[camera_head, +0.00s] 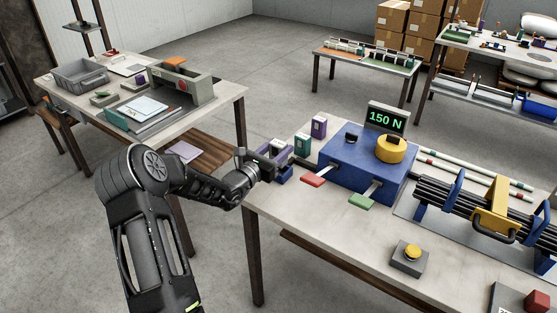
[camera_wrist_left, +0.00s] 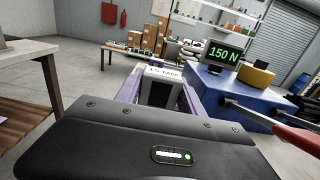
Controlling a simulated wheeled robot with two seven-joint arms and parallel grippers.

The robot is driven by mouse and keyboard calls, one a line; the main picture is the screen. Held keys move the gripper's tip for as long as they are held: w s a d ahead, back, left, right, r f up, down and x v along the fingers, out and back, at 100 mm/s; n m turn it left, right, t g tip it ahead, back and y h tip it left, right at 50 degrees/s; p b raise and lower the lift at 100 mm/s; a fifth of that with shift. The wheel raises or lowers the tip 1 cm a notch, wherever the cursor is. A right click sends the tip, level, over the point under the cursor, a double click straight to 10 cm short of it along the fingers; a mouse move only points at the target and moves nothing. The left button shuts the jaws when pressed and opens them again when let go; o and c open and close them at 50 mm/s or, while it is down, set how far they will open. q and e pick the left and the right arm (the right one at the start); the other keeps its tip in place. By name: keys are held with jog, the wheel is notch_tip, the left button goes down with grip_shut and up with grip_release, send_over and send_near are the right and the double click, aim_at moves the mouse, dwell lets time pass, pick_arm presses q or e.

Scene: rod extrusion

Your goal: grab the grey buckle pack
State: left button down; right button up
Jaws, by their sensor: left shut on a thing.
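The grey buckle pack (camera_wrist_left: 159,90) is between the two fingers of my left gripper in the left wrist view; its pale top carries dark lettering that I cannot read surely. My left gripper (camera_head: 274,153) is shut on it at the left edge of the right-hand workbench in the head view. There the pack is small and mostly hidden by the gripper. I cannot tell whether it touches the bench. My right gripper is not in view.
A teal pack (camera_head: 302,145) and a purple pack (camera_head: 319,127) stand just right of my left gripper. A blue machine (camera_head: 352,165) with red and green levers and a 150 N display (camera_head: 387,118) is beyond. The bench front (camera_head: 320,220) is clear.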

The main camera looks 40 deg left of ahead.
pick_arm(q)
notch_tip(320, 180, up, 5)
jog(key=shift+f, duration=0.1)
